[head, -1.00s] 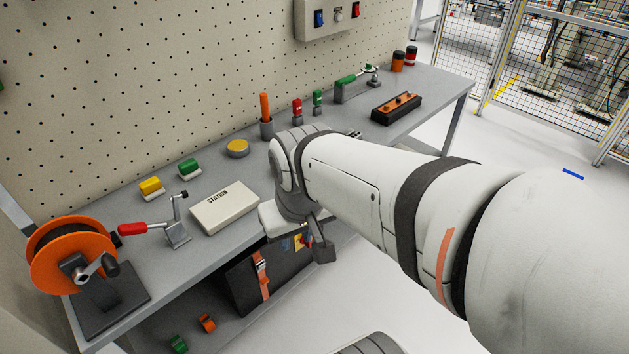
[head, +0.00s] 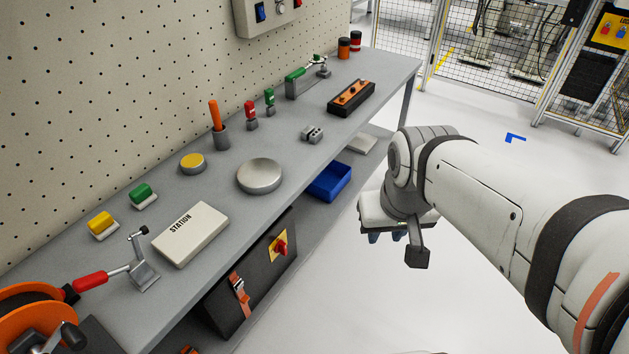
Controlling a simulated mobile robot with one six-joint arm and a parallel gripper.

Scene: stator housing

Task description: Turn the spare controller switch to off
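A black box (head: 226,306) stands under the bench top, on the lower level. On its face is a red rotary knob (head: 281,246) on a yellow plate (head: 271,251); its markings are too small to read, and I cannot tell if this is the spare controller switch. A grey wall panel (head: 279,15) at the top carries a blue rocker switch (head: 260,11) and is cut off by the frame. My gripper (head: 388,237) points down over the floor, right of the bench and apart from the knob. Its fingers are mostly hidden beneath its body.
The grey bench (head: 240,225) bears a STATION box (head: 190,235), a round metal disc (head: 259,175), a red-handled clamp (head: 140,270) and an orange reel (head: 30,310). A blue bin (head: 329,181) sits on the lower shelf. Open floor lies right of the bench.

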